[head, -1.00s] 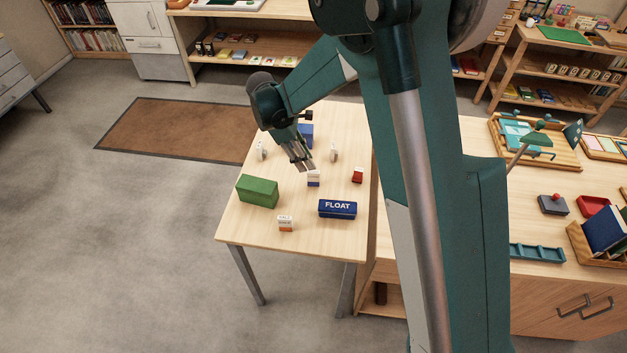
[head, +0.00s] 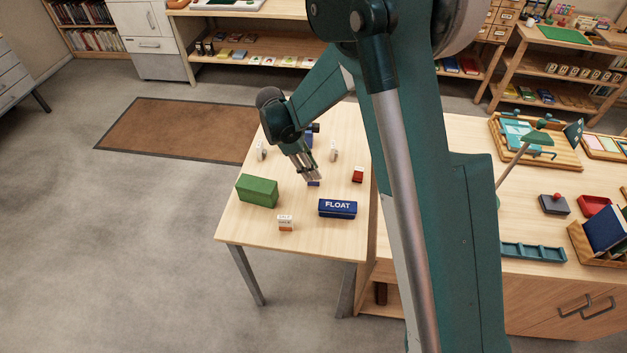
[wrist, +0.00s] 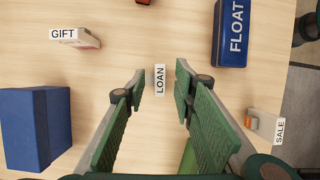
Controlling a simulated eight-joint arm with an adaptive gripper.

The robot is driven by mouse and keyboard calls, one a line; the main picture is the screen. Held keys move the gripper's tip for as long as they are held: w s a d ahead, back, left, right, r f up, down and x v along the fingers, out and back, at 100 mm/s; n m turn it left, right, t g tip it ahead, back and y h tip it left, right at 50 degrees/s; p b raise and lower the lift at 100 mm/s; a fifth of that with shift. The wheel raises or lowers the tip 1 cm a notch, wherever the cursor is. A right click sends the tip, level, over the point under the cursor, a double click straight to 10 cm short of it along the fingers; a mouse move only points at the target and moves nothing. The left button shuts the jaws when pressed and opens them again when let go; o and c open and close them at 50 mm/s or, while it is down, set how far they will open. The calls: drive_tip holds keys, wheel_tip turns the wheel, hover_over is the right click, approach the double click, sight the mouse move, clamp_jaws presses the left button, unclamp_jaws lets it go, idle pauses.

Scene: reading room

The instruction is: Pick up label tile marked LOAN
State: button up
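The LOAN label tile (wrist: 160,80) stands on the table between and just ahead of my open fingertips in the wrist view, apart from both.
A GIFT tile (wrist: 75,38), a SALE tile (wrist: 265,125), a blue FLOAT box (head: 337,209), a green box (head: 257,191), a blue box (wrist: 36,128) and a red block (head: 357,175) stand around. Bare tabletop (head: 262,233) lies towards the front edge.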

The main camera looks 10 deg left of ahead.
drive_tip(key=shift+x, duration=0.9)
clamp_jaws()
